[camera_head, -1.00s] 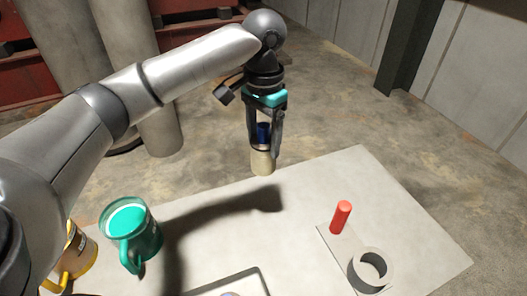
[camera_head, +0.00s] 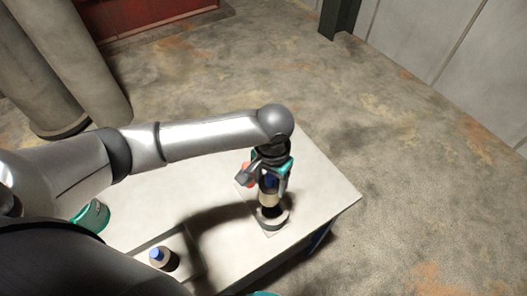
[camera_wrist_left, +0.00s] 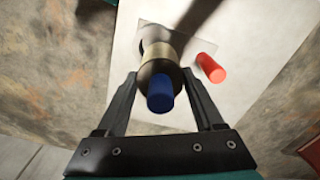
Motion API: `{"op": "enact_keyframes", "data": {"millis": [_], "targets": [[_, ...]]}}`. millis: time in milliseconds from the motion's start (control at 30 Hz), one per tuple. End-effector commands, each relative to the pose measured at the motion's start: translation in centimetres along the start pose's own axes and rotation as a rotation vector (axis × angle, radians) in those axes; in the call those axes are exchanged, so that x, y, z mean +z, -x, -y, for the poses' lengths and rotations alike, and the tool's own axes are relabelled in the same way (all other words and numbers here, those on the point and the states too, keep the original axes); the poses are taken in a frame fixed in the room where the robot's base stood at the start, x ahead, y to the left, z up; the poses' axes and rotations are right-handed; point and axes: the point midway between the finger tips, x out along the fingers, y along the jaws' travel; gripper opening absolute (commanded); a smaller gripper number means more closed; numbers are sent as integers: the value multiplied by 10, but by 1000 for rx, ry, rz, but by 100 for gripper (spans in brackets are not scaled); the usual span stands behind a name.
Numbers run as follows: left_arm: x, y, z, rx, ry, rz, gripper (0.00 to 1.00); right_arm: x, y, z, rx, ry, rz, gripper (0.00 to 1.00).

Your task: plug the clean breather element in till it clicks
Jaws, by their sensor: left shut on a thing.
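My left gripper (camera_head: 269,192) is shut on a cream breather element with a blue top (camera_head: 267,199). It holds the element roughly upright over the grey ring socket (camera_head: 284,220). The element's lower end overlaps the ring in the head view; I cannot tell whether it is inside. In the left wrist view the blue top (camera_wrist_left: 160,94) sits between the fingers (camera_wrist_left: 160,88), with the cream body beyond it. A red peg (camera_head: 246,170) stands beside the socket, partly behind the gripper; it also shows in the left wrist view (camera_wrist_left: 211,68). My right gripper is not seen.
A second blue-topped element (camera_head: 166,260) with a browner body stands in a tray (camera_head: 196,262) at the table's front. The table's right edge is close to the socket.

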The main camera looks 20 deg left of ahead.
Motion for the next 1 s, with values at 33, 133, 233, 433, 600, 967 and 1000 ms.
{"op": "enact_keyframes", "data": {"millis": [33, 133, 233, 433, 600, 967, 1000], "targets": [[3, 1, -4, 3, 0, 0, 13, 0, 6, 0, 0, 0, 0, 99], [6, 0, -8, 6, 1, -3, 13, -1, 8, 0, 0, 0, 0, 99], [6, -2, -9, 7, 1, -4, 13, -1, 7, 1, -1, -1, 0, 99], [6, -2, -9, 7, 1, -4, 13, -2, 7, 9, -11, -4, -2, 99], [6, -3, -9, 7, 4, -3, 13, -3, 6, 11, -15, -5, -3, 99], [6, -22, -9, 7, 3, -3, 13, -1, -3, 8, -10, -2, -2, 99], [6, -25, -9, 7, 3, -3, 13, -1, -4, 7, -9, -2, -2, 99]]}}
